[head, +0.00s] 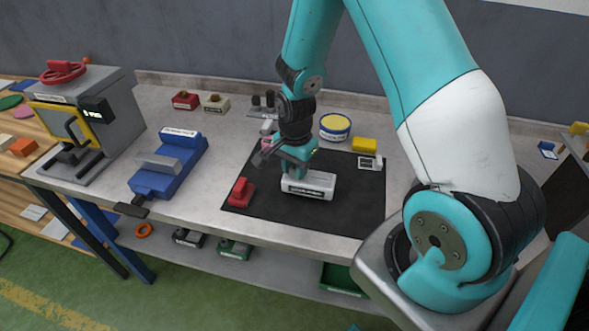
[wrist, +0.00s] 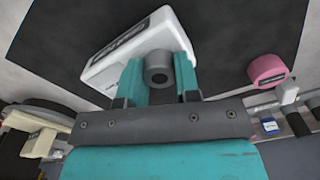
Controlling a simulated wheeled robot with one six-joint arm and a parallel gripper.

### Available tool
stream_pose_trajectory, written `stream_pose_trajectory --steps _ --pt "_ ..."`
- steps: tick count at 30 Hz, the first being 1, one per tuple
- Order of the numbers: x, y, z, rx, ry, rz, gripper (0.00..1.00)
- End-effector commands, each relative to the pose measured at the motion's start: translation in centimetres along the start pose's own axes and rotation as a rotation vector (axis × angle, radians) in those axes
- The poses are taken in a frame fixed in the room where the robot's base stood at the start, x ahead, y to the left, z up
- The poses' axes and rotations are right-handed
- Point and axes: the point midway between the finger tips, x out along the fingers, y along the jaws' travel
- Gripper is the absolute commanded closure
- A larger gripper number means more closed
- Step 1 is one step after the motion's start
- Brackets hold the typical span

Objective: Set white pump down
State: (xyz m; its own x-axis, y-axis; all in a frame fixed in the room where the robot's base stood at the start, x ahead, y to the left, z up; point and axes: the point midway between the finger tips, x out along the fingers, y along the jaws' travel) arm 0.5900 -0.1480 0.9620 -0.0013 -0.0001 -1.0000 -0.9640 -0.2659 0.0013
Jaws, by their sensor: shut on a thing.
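The white pump (head: 309,187) is a white block with a dark label on its front, over the black mat (head: 340,213) on the bench. My gripper (head: 292,168) is above it, pointing down. In the wrist view the white pump (wrist: 140,45) lies beyond my fingers, and my gripper (wrist: 158,75) is shut on its dark round knob (wrist: 158,68). The pump looks level and very close to the mat. I cannot tell whether its underside touches the mat.
A red block (head: 241,192) is on the mat left of the pump. A blue vise (head: 170,165) is at left. The mat's front right is clear.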

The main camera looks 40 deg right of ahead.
Motion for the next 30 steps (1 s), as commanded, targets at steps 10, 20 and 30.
stream_pose_trajectory --steps 10,20,30 --pt "1.1 0.0 0.0 0.0 0.001 -0.001 1.0" --pt "1.4 0.0 0.0 -0.001 0.0 0.0 0.44" --pt "0.6 -0.1 0.0 -0.001 0.002 -0.004 0.44"
